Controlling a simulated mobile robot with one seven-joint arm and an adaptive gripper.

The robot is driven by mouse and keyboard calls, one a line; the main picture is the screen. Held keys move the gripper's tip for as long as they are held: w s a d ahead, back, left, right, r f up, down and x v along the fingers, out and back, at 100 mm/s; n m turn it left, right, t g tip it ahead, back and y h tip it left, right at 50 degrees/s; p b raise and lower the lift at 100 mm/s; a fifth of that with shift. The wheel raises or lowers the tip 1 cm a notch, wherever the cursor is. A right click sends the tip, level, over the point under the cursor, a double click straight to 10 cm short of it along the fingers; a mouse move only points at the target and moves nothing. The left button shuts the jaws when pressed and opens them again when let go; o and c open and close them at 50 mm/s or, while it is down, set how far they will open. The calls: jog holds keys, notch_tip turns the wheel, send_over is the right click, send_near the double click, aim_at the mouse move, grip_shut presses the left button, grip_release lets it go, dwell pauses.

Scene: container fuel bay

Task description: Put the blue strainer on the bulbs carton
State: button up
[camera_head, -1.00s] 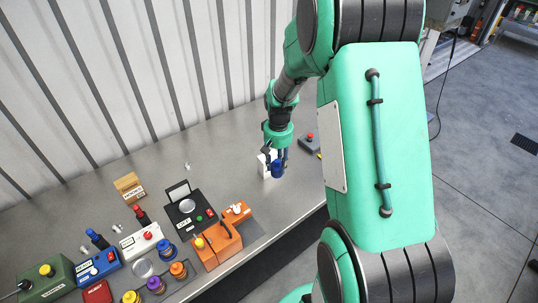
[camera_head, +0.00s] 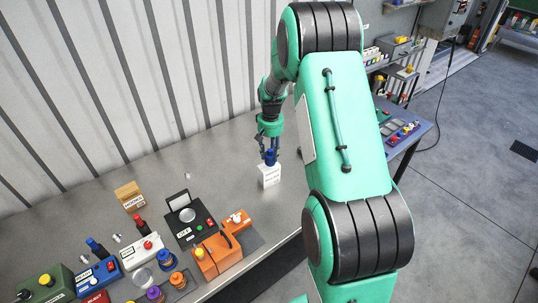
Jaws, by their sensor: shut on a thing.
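The blue strainer (camera_head: 270,157) is a small dark blue piece, upright between the fingers of my gripper (camera_head: 271,151). My gripper points down and is shut on it. The white carton (camera_head: 269,177), with small print on its front too fine to read, stands on the steel bench directly below. The strainer appears at the carton's top edge; I cannot tell whether it touches or hovers just above.
A black device with a round plate (camera_head: 187,214), an orange unit (camera_head: 217,253) and a wooden block (camera_head: 129,195) stand to the left. Several switch boxes and coloured canisters crowd the lower left. The bench (camera_head: 225,160) around the carton is clear. A ribbed wall closes the back.

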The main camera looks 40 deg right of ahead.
aim_at(269, 154)
jog(key=shift+w+d, duration=0.25)
jog(key=shift+w, duration=0.2)
jog(key=shift+w+d, duration=0.2)
jog(key=shift+w, duration=0.25)
jog(key=shift+w+d+f+p, duration=0.1)
jog(key=shift+w+f+p, duration=0.1)
jog(key=shift+f, duration=0.75)
jog(key=shift+w+d+f+p, duration=0.1)
jog(key=shift+w+f, duration=0.05)
jog(key=shift+f, duration=0.8)
jog(key=shift+f, duration=0.1)
jog(key=o, duration=1.2)
jog(key=shift+c, duration=0.2)
notch_tip(269, 154, up, 12)
